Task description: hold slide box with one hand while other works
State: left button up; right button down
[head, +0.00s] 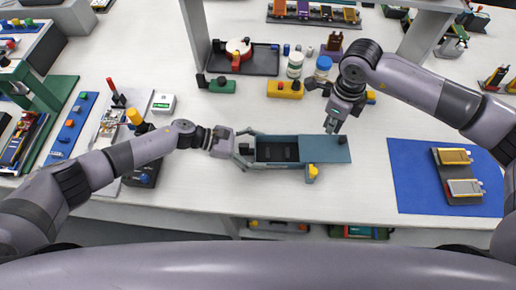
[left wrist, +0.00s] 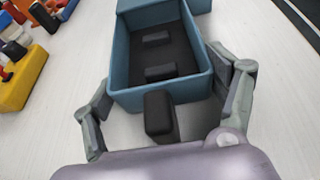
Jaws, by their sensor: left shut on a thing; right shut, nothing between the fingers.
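The slide box (head: 262,164) is a teal box lying on the white bench, its left part open with a dark interior. Its teal lid (head: 325,157) extends to the right and bears a small black knob (head: 342,140). In the left wrist view the open box (left wrist: 120,80) holds dark raised blocks, and a black knob (left wrist: 159,113) stands at the near end. My left gripper (head: 247,149) is shut on the left end of the slide box, a finger on each side. My right gripper (head: 333,125) is shut and empty, close above the lid's back edge; contact cannot be told.
A yellow block (head: 312,173) stands at the box's front edge. Jars (head: 295,65) and small fixtures stand behind. Bench between box and mat is clear.

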pick_arm(q)
jog(key=shift+s+a+f, duration=0.1)
jog(key=shift+a+f, duration=0.05)
jog(key=shift+f, duration=0.15)
jog(key=o, duration=1.3)
jog(key=shift+r, duration=0.1)
pick_arm(e)
jog(key=shift+f, duration=0.1)
pick_arm(q)
jog(key=shift+o, duration=0.3)
jog(key=shift+r, duration=0.1)
